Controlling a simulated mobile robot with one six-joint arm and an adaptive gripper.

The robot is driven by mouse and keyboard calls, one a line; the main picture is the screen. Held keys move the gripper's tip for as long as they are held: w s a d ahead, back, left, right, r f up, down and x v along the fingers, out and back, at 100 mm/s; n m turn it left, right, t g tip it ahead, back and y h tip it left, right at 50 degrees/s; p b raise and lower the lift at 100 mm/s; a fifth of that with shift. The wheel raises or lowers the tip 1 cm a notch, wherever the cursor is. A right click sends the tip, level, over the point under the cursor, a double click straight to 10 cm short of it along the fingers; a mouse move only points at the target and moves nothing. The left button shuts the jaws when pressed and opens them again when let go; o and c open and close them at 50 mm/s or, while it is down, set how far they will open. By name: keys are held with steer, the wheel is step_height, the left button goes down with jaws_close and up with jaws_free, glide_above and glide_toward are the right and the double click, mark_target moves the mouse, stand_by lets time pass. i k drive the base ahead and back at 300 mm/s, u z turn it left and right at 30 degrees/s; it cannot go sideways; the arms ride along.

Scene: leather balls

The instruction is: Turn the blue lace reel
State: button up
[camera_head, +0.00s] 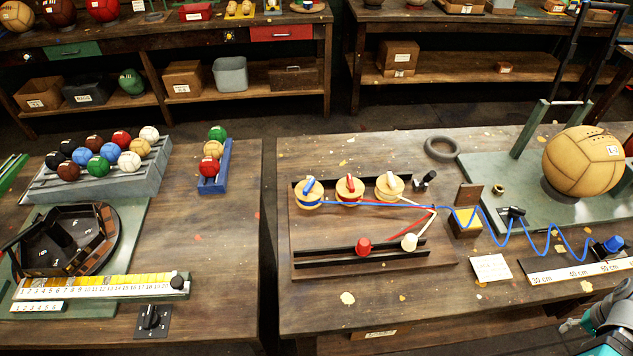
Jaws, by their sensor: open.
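The blue lace reel (308,194) is a round, pale wooden spool with a blue handle on top. It stands at the left end of a row of three on a wooden board (330,268). The red reel (349,190) and the white reel (390,187) stand to its right. A blue lace (549,241) runs right from the reels, past a small yellow block, in a zigzag to a blue knob (608,245). My gripper (572,326) shows partly at the bottom right corner, open and well away from the blue reel.
A red peg (363,246) and a white peg (409,242) sit in the board's front rails. A large tan ball (584,161) rests on a green stand at the right. A ruler strip (585,270) lies near the front edge. A gap separates the two tables.

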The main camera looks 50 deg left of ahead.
mark_target(307, 192)
steer(key=u, duration=2.1)
